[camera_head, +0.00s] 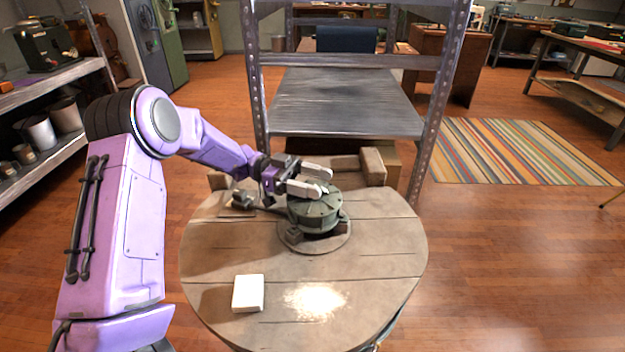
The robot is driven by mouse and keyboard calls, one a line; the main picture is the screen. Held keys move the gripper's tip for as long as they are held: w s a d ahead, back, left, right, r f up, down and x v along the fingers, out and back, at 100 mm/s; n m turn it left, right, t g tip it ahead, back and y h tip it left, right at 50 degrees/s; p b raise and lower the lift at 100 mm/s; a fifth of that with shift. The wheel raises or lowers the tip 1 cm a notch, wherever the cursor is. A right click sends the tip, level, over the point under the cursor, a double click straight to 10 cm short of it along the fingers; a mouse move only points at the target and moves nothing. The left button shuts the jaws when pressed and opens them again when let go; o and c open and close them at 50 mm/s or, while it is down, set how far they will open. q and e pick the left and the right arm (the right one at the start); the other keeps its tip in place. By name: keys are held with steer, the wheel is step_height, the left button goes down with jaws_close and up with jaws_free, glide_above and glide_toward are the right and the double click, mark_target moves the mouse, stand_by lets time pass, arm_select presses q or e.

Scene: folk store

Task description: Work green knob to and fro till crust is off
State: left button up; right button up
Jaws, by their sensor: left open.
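The green knob (316,212) is a dark green, drum-shaped piece on a round base (300,243) near the back middle of the round wooden table (215,255). My left gripper (320,181) comes in from the left, its two pale fingers spread apart just over the knob's top. I cannot tell whether a finger touches the knob. The fingers and wrist hide part of its upper left side. I cannot make out any crust on it at this size. My right gripper is out of view.
A white block (248,292) lies at the table's front left. A bright pale patch (315,300), powder or glare, is right of it. Brown blocks (373,166) and a small dark object (242,199) sit at the back. A metal shelf (340,103) stands close behind.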

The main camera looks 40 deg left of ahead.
arm_select(q)
steer(key=s+d+r+p, duration=0.3)
steer(key=s+d+r, duration=0.4)
steer(key=s+r, duration=0.5)
steer(key=shift+d+r+p, duration=0.2)
steer(key=shift+p, duration=0.15)
steer(key=shift+w, duration=0.15)
